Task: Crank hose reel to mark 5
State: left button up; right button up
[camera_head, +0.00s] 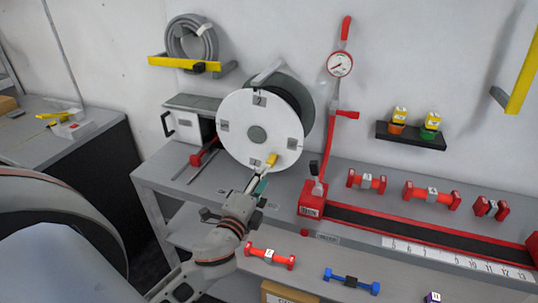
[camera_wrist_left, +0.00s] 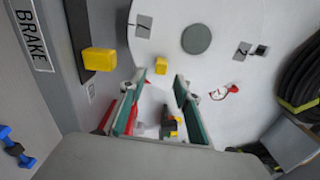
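The hose reel (camera_head: 240,122) is a white disc with numbered grey tags and a grey hub. A "2" tag sits at its top in the head view. A yellow crank handle (camera_head: 271,160) stands out near the disc's lower edge. My left gripper (camera_head: 262,182) is just below that handle. In the left wrist view the reel's white face (camera_wrist_left: 215,85) shows tags "1" and "2". My left gripper's fingers (camera_wrist_left: 158,90) are apart there, with a yellow block (camera_wrist_left: 161,65) just beyond and between the tips. I see no grip on it. My right gripper is not in view.
A "BRAKE" label (camera_wrist_left: 34,35) and a dark bar with a yellow block (camera_wrist_left: 98,61) lie left in the wrist view. A red gauge stand (camera_head: 340,65) rises right of the reel. Red couplings (camera_head: 432,195) and a numbered scale (camera_head: 455,258) are on the bench.

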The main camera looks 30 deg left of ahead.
aim_at(271, 163)
pick_arm(q)
jog(key=shift+p+x, duration=0.4)
jog(key=shift+x, duration=3.4)
grip_shut()
